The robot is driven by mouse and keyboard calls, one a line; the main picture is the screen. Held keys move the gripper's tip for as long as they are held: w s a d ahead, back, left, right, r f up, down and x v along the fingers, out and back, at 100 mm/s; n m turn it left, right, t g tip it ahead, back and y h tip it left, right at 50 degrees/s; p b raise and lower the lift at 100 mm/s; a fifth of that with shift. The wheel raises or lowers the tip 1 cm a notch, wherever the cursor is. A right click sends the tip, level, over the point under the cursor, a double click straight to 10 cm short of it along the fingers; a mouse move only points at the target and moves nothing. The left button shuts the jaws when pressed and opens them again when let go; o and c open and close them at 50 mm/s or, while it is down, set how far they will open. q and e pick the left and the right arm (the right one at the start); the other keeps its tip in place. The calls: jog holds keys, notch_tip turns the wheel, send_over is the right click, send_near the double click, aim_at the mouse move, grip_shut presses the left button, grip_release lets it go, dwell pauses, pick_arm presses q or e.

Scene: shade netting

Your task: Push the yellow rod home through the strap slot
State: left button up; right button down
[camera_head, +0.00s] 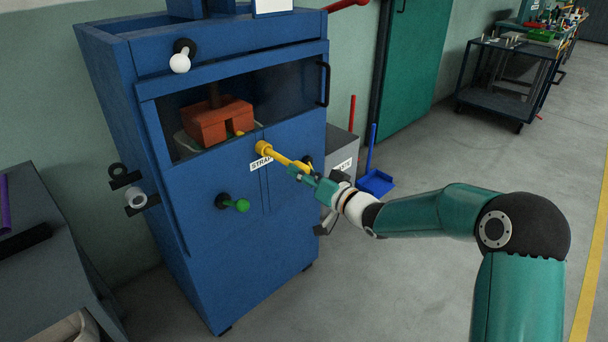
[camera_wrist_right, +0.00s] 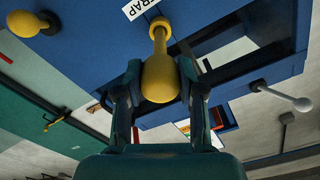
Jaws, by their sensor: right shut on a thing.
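The yellow rod (camera_head: 288,160) stands out from the front of the blue cabinet (camera_head: 225,250), its far end in a round yellow collar (camera_head: 263,148) above the STRAP label (camera_head: 260,163). Much of its length is outside. My right gripper (camera_head: 306,172) is at its outer end. In the right wrist view, my right gripper (camera_wrist_right: 161,84) is shut on the rod's rounded yellow knob (camera_wrist_right: 160,78), one finger each side. A small yellow piece (camera_head: 239,133) shows at an orange block (camera_head: 219,122) behind the cabinet window. The slot itself is hidden. My left gripper is not in view.
A green knob (camera_head: 241,205) and a white ball knob (camera_head: 180,62) stick out from the cabinet. A grey bin (camera_head: 342,150) and a blue dustpan (camera_head: 376,182) stand at its right. A dark bench (camera_head: 45,262) is at left.

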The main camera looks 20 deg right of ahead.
aim_at(282, 157)
jog(key=shift+w+a, duration=0.2)
jog(key=shift+w, duration=0.3)
jog(key=shift+w, duration=0.15)
jog(key=shift+w+a, duration=0.35)
jog(key=shift+w, duration=0.3)
jog(key=shift+w+a, duration=0.15)
jog(key=shift+w, duration=0.2)
dwell(0.5)
jog(key=shift+w+a+p, duration=0.3)
jog(key=shift+w+p, duration=0.1)
jog(key=shift+w, duration=0.25)
jog(key=shift+w+a, duration=0.1)
jog(key=shift+w, duration=0.3)
jog(key=shift+w+a+p, duration=0.25)
jog(key=shift+w+p, duration=0.1)
jog(key=shift+w, duration=0.25)
jog(key=shift+w, duration=0.1)
dwell(0.5)
